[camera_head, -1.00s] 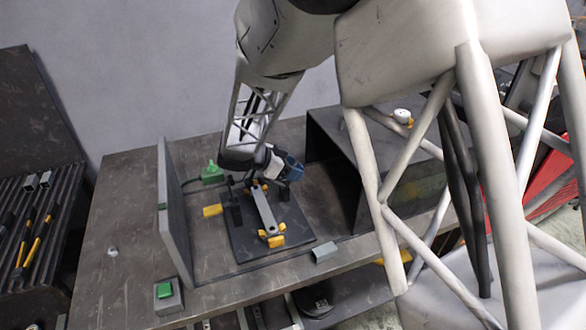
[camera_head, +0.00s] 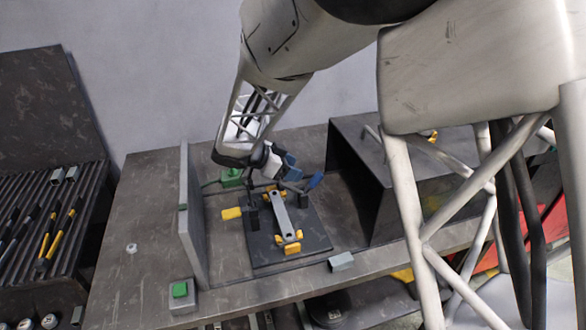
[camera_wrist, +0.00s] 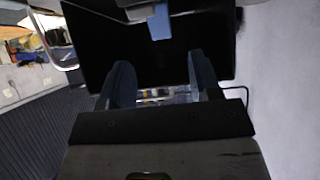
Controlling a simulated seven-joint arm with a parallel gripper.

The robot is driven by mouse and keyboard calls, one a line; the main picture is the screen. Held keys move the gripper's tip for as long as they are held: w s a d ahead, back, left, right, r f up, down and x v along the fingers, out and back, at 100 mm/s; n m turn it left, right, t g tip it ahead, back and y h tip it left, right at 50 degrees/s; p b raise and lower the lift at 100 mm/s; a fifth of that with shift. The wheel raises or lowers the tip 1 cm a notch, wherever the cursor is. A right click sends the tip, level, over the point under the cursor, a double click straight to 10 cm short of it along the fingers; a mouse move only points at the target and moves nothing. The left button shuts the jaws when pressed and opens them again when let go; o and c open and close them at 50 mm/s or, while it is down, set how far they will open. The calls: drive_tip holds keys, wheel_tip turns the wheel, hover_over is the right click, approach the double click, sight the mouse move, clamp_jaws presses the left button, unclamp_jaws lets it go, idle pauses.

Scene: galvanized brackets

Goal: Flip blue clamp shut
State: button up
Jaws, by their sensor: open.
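The blue clamp's handle (camera_head: 315,180) sticks out up and to the right at the back right of the black fixture plate (camera_head: 312,238). My gripper (camera_head: 291,170) is just left of the handle, its fingers apart. In the wrist view the blue handle (camera_wrist: 159,24) shows beyond the fingertips, roughly centred between my two fingers (camera_wrist: 158,70). Nothing is between the fingers, and no contact is visible. The clamp's base and arm are partly hidden by my gripper. A grey bracket (camera_head: 281,213) lies on yellow supports (camera_head: 291,247) on the plate.
A yellow handle (camera_head: 232,213) juts left from the fixture. An upright grey panel (camera_head: 192,220) stands left, a dark open box (camera_head: 375,180) right. A green-button box (camera_head: 180,291) and a small grey piece (camera_head: 341,262) are near the front edge. The left tabletop is mostly clear.

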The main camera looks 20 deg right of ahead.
drive_tip(key=shift+d, duration=0.1)
drive_tip(key=c, duration=0.6)
drive_tip(key=shift+s+d+r+g+y, duration=0.25)
drive_tip(key=shift+d+g+y, duration=0.15)
drive_tip(key=shift+y, duration=0.1)
drive_tip(key=c, duration=0.5)
drive_tip(key=y, duration=0.1)
drive_tip(key=s+d+r+g+y, duration=0.1)
drive_tip(key=y, duration=0.1)
drive_tip(key=shift+r, duration=0.3)
clamp_jaws()
wheel_tip(320, 180, up, 8)
drive_tip(key=w+t+y, duration=0.1)
drive_tip(key=y, duration=0.6)
drive_tip(key=shift+w+d+t, duration=0.3)
drive_tip(key=shift+d+t, duration=0.1)
drive_tip(key=shift+d, duration=0.05)
